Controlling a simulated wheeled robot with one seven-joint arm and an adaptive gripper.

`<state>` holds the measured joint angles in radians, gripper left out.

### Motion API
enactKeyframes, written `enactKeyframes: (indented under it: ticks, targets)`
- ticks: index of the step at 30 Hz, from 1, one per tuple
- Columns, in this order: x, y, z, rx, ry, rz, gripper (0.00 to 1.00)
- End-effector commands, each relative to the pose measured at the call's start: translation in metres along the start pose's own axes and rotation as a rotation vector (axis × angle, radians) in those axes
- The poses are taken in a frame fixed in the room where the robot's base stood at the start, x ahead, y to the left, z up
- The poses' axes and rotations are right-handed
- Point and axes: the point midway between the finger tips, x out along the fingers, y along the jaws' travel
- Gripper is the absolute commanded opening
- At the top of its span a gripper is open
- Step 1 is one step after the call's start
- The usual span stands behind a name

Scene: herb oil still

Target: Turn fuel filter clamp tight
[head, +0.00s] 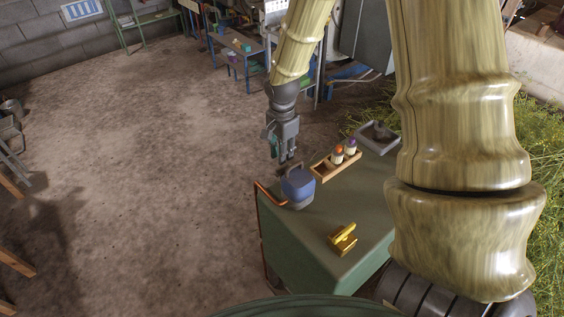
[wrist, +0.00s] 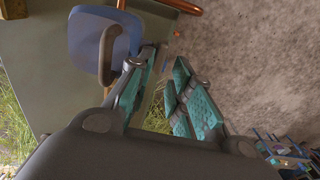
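I cannot tell for sure which part is the fuel filter clamp. A blue body with a grey lower part and a loop handle (head: 298,186) stands at the left edge of the green bench top. It also shows at the upper left of the wrist view (wrist: 90,36), its loop handle standing up beside one finger. A yellow piece with a raised bar (head: 342,239) lies nearer on the bench. My gripper (head: 286,157) points down just above and behind the blue body. Its teal-padded fingers (wrist: 166,75) are apart, with nothing seen between them.
The green bench (head: 310,240) has a copper-coloured pipe (head: 268,196) along its left edge. A wooden tray (head: 324,170) holds bottles with orange and purple tops. A grey tray (head: 377,138) lies at the back corner. Open floor (head: 150,170) is to the left.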

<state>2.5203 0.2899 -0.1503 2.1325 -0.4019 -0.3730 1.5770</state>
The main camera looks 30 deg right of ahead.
Motion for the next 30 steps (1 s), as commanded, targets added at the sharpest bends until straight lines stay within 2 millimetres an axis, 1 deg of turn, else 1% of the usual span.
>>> enactKeyframes:
  ticks: [9,15,21,29,30]
  targets:
    - [0.032,0.000,0.000,-0.001,0.000,0.001,0.21]
    - [0.047,0.000,0.000,-0.001,0.000,0.000,0.21]
    - [0.053,0.000,0.000,-0.001,0.000,-0.001,0.21]
    - [0.054,0.000,0.000,-0.001,0.000,-0.001,0.21]
    - [0.054,0.000,0.000,-0.001,0.000,-0.001,0.17]
